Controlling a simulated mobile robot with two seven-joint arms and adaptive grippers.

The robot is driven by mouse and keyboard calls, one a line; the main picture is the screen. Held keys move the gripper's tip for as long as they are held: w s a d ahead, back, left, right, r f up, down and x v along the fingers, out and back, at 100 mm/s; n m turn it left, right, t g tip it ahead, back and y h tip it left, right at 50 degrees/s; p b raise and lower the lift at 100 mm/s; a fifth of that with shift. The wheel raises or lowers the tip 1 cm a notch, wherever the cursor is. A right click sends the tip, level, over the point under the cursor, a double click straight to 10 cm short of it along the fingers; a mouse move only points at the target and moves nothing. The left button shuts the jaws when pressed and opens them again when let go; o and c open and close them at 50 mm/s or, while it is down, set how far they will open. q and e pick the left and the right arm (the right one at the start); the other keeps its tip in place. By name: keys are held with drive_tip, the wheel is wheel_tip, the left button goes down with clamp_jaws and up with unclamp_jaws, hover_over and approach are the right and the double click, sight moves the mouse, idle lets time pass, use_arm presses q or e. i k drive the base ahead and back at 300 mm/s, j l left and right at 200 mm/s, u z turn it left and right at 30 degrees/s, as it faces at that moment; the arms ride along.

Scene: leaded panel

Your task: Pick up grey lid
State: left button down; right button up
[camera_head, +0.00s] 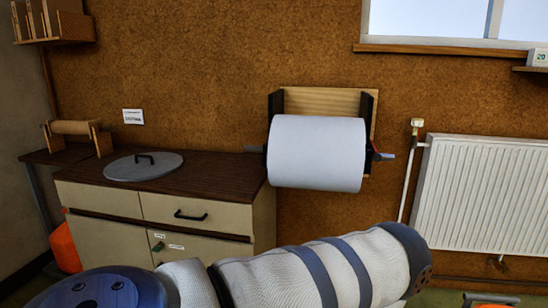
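The grey lid (124,169) is a flat round disc with a dark arched handle on top. It lies on the brown top of a low cabinet (221,178) at the left, near its front edge. Nothing touches its handle. One of my arms crosses the bottom of the view in front of the cabinet and wall, but no gripper shows. Neither of my grippers is in view.
A wooden stand with a roller (72,127) stands left of the lid. A large white paper roll (317,153) hangs on the wall at centre. A white radiator (484,195) is at the right. An orange object (65,247) stands by the cabinet's left side.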

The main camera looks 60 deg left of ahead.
sight(150, 166)
drive_tip(key=u, duration=2.95)
drive_tip(key=i+j+u, duration=0.35)
drive_tip(key=i, duration=0.15)
drive_tip(key=i+j+u, duration=0.2)
drive_tip(key=i+u, duration=0.15)
drive_tip(key=i, duration=0.2)
drive_tip(key=i+u, duration=0.3)
drive_tip(key=i, duration=0.25)
drive_tip(key=i+j+z, duration=0.1)
drive_tip(key=i+z, duration=0.3)
drive_tip(key=i+j+z, duration=0.2)
drive_tip(key=i+z, duration=0.2)
drive_tip(key=i+j+z, duration=0.6)
drive_tip(key=z, duration=0.15)
drive_tip(key=j, duration=0.1)
